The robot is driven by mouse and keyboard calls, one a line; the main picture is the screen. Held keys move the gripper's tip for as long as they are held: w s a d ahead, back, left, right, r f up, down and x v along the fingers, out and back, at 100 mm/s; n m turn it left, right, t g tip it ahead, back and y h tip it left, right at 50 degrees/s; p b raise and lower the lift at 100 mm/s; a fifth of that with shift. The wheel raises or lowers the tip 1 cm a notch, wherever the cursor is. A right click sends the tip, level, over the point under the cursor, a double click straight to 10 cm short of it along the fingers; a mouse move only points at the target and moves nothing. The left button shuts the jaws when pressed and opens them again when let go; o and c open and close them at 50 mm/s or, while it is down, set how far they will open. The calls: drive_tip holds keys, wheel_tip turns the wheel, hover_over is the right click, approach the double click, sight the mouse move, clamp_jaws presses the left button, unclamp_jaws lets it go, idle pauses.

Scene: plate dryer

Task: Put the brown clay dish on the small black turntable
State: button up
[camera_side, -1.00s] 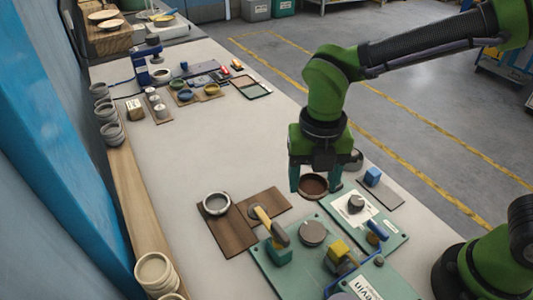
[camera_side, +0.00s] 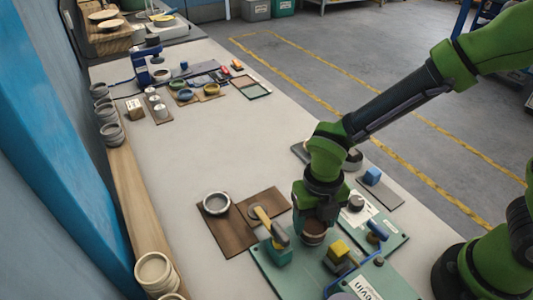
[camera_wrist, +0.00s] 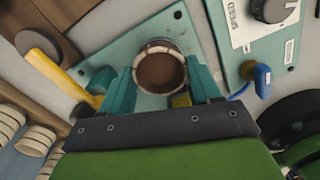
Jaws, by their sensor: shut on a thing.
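The brown clay dish (camera_side: 313,238) is between the fingers of my gripper (camera_side: 316,215), low over the left part of the green board. The wrist view shows the round dish (camera_wrist: 158,72) with its paler rim, held between two teal fingers (camera_wrist: 162,88). The dark round disc on that board, which looks like the small turntable, is hidden behind the dish and gripper. I cannot tell whether the dish touches it.
A yellow block (camera_side: 340,249) and a blue-handled part (camera_side: 377,231) are to the right. A brown board (camera_side: 230,236) with a pale ring (camera_side: 216,203) lies left. The table's middle is clear.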

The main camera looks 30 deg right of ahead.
sight(313, 227)
drive_tip(key=shift+f, duration=0.1)
drive_tip(key=o, duration=1.1)
drive_tip(key=shift+c, duration=0.2)
wheel_tip(313, 227, up, 12)
drive_tip(key=s+d+r+n+t, duration=0.1)
drive_tip(key=d+n, duration=0.4)
drive_tip(key=n, duration=0.6)
drive_tip(key=s+d+r+n+t+y, duration=0.1)
drive_tip(key=d+n, duration=0.5)
drive_tip(key=n, duration=0.6)
drive_tip(key=s+d+r+n+t+y, duration=0.1)
drive_tip(key=d+r+n+t, duration=0.4)
drive_tip(key=n, duration=0.7)
drive_tip(key=shift+s+d+r, duration=0.4)
drive_tip(key=shift+s+r, duration=0.25)
drive_tip(key=shift+s, duration=0.1)
